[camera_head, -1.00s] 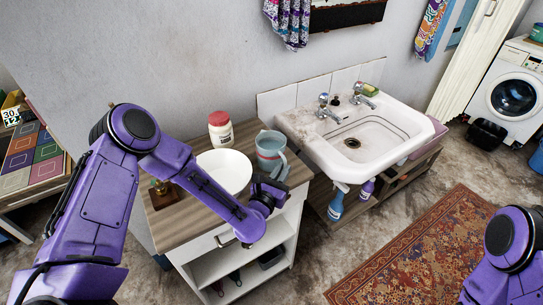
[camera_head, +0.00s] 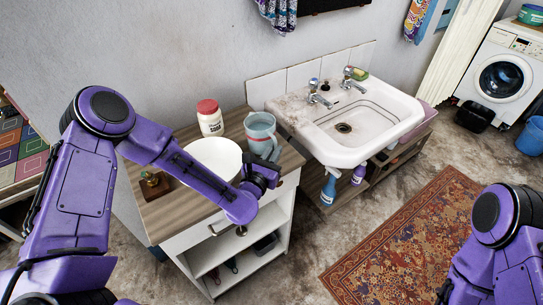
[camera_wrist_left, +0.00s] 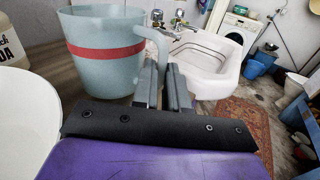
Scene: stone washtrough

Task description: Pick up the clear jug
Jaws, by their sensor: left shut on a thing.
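The clear jug (camera_head: 261,128) is pale bluish and see-through, upright at the back right of the wooden cabinet top. In the left wrist view the jug (camera_wrist_left: 103,60) fills the upper left, with a red band around it and its handle on the right. My left gripper (camera_head: 270,168) is at the jug's near right side. In the left wrist view its fingers (camera_wrist_left: 165,75) are shut on the jug's handle. The jug's base is partly hidden, and I cannot tell whether it touches the top. My right gripper is out of view; only the right arm shows.
A white bowl (camera_head: 215,152) stands close to the jug's left, and a red-lidded jar (camera_head: 210,120) behind the bowl. A small brown object (camera_head: 154,183) is at the front left. The sink (camera_head: 375,120) is close on the right. The rug (camera_head: 400,250) is clear.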

